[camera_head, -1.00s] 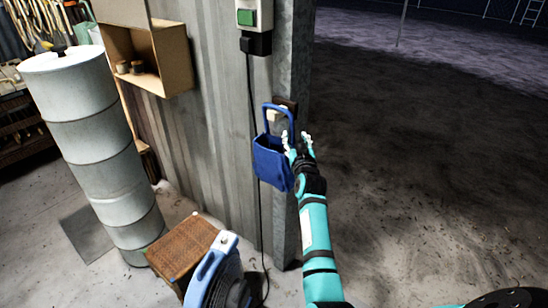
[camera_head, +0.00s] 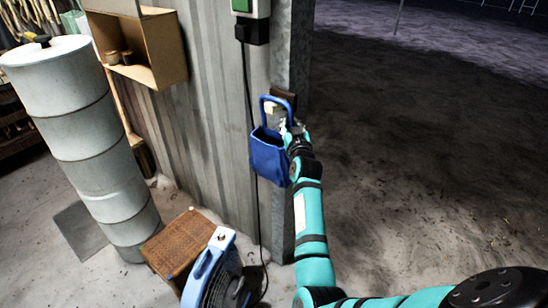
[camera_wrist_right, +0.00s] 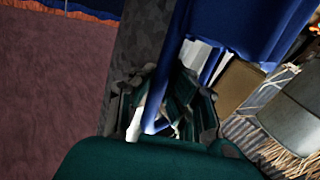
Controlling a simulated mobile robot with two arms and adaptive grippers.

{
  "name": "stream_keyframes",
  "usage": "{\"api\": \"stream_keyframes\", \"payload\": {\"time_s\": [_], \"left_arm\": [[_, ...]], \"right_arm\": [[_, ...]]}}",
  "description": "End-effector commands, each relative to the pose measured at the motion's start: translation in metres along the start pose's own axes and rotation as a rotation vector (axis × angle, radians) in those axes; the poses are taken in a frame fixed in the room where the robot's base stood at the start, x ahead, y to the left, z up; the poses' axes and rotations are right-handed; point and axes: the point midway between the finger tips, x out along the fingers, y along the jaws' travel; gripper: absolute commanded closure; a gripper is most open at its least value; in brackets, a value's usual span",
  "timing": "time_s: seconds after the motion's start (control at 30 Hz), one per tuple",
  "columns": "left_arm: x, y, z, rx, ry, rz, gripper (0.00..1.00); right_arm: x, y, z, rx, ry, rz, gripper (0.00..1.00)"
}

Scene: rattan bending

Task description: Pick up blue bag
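The blue bag (camera_head: 269,158) hangs by its upright handle loop at a dark bracket on the metal post. My right gripper (camera_head: 290,130) is at the right side of the handle, just above the bag's rim. Its fingertips are partly hidden there. In the right wrist view the bag's blue body (camera_wrist_right: 245,25) fills the top right. A blue handle strap runs down between the spread fingers of the right gripper (camera_wrist_right: 168,100); I cannot tell whether they touch it. My left gripper is out of view.
A corrugated wall stands behind, with a switch box (camera_head: 251,20) above the bag and a hanging cable. A wooden shelf box (camera_head: 160,45), a white drum stack (camera_head: 92,140), a woven stool (camera_head: 180,244) and a blue fan (camera_head: 212,272) are left. The floor right is clear.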

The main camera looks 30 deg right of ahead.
Motion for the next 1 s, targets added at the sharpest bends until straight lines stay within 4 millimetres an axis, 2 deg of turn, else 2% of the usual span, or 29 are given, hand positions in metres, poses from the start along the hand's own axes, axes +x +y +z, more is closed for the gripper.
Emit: {"api": "stream_keyframes", "payload": {"time_s": [0.1,0.23,0.6,1.0], "left_arm": [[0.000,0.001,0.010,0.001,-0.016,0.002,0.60],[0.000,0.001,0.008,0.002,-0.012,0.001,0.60],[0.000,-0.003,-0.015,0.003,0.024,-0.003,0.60],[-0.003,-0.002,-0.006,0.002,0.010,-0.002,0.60]], "right_arm": [[0.000,0.000,0.001,-0.001,-0.003,-0.001,1.00],[0.000,0.000,0.001,-0.001,-0.003,-0.001,1.00],[0.000,0.000,0.001,-0.001,-0.002,0.000,1.00],[0.001,0.001,-0.004,0.000,0.000,0.000,1.00]]}}
